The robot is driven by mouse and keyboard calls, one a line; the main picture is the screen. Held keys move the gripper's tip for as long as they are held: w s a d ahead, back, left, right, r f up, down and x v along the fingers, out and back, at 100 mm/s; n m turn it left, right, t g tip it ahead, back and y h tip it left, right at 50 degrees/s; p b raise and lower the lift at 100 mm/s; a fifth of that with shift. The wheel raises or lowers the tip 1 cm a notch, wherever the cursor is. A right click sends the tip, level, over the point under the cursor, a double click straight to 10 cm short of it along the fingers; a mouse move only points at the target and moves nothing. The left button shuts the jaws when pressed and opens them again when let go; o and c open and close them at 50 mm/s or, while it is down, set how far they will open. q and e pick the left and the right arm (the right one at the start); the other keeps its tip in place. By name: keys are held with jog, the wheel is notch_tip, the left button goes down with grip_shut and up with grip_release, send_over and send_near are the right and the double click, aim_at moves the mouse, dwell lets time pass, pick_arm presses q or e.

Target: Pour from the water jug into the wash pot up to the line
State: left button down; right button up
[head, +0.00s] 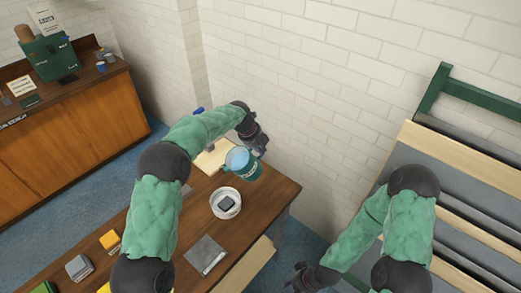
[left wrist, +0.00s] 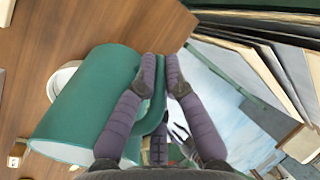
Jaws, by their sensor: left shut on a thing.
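My left gripper (head: 256,150) is shut on the handle of the green water jug (head: 246,171). The jug is held above the table, beyond the white round dish, with its pale blue inside showing. In the left wrist view the two fingers (left wrist: 160,62) close around the jug's handle, and the jug (left wrist: 90,105) fills the left side. A white round dish (head: 216,210) stands on the table with a dark block in it; I cannot tell whether it is the wash pot. No fill line can be made out. My right gripper (head: 300,276) hangs low beside the table; its fingers are too small to judge.
A pale board (head: 214,157) lies behind the jug. A brick wall rises behind. A green-framed rack (head: 436,88) stands at right.

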pick_arm(q)
jog(key=shift+r+b, duration=0.15)
jog(key=shift+b, duration=0.25)
dwell(0.4)
jog(key=shift+a+r+t+h+b, duration=0.2)
jog(key=shift+r+t+h+b, duration=0.4)
jog(key=shift+b, duration=0.8)
dwell(1.6)
jog(key=shift+s+a+r+t+h+b, duration=0.2)
jog(key=shift+r+h+b, duration=0.2)
jog(key=shift+b, duration=0.6)
jog(key=shift+s+a+r+t+h+b, duration=0.15)
jog(key=shift+r+h+b, duration=0.25)
jog(key=shift+b, duration=0.6)
dwell(2.2)
